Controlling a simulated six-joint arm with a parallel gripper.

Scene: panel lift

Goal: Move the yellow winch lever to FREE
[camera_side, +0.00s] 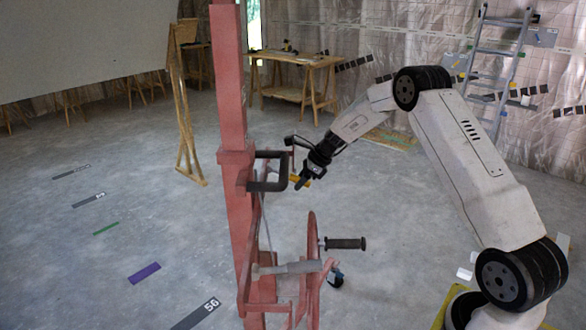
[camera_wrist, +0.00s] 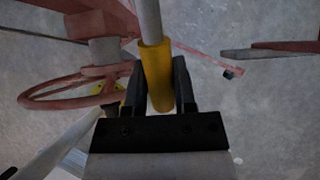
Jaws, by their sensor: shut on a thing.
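The yellow winch lever (camera_wrist: 157,75) has a yellow sleeve on a grey rod and stands between my jaws in the wrist view. My gripper (camera_wrist: 158,85) is shut on the yellow sleeve, with a black finger on each side. In the side view the yellow lever (camera_side: 299,178) shows as a small piece beside my gripper (camera_side: 300,180), next to the red lift mast (camera_side: 232,90). No FREE marking is readable in either view, so I cannot tell the lever's setting.
A red winch wheel (camera_side: 312,250) with a black crank handle (camera_side: 346,243) sits below my gripper. A black U-shaped handle (camera_side: 268,171) juts from the mast close by. A wooden workbench (camera_side: 295,60) and a ladder (camera_side: 497,50) stand far back. The floor at left is largely clear.

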